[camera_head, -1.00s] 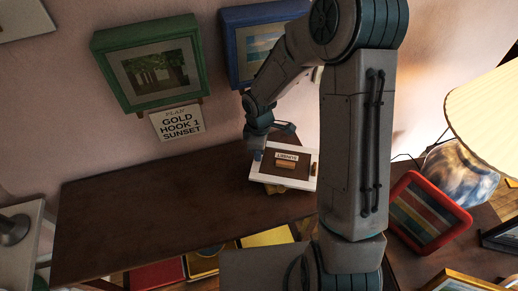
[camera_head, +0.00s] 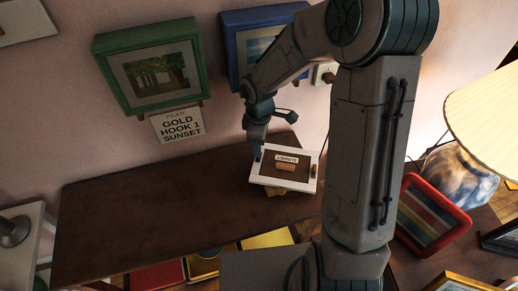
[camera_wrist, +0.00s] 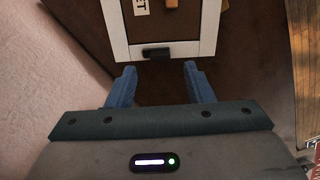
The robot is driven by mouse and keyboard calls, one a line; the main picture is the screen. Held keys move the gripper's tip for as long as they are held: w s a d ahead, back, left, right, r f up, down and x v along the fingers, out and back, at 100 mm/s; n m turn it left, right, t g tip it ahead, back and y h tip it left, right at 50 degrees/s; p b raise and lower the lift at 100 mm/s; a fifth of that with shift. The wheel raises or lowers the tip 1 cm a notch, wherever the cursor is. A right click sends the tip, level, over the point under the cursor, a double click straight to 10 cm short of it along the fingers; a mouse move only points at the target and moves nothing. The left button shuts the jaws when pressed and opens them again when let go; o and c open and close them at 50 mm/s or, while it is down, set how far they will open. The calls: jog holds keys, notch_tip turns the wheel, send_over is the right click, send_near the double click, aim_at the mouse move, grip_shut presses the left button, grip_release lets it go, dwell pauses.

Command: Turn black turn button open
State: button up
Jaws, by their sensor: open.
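A white-rimmed picture frame (camera_head: 270,181) lies back up on the dark brown table, with a brown back panel, a wooden block and a label reading SUNSET upside down. It also shows in the wrist view (camera_wrist: 190,48). The black turn button (camera_wrist: 156,52) sits on the frame's near rim in the wrist view, lying across or close to the panel edge. My gripper (camera_wrist: 158,72) is open and empty, its blue fingers on either side of the button's line, just short of the rim. In the head view my gripper (camera_head: 256,150) is at the frame's left side.
A brass-coloured piece (camera_head: 313,170) is on the frame's right rim. Green (camera_head: 110,75) and blue (camera_head: 232,50) frames hang on the wall behind. A red frame (camera_head: 433,215) and lamp stand right. The table's left is clear.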

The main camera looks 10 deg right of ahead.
notch_tip(320, 180, up, 9)
jog(key=shift+f, duration=0.2)
dwell(0.5)
jog(key=s+d+r+m+t, duration=0.1)
jog(key=s+d+r+m, duration=0.3)
jog(key=s+m, duration=0.3)
jog(key=s+d+r+m+t, duration=0.2)
jog(key=s+d+r+m, duration=0.3)
jog(key=s, duration=0.5)
jog(key=m, duration=0.2)
jog(key=shift+s+r+m, duration=0.2)
jog(key=shift+s+m, duration=0.1)
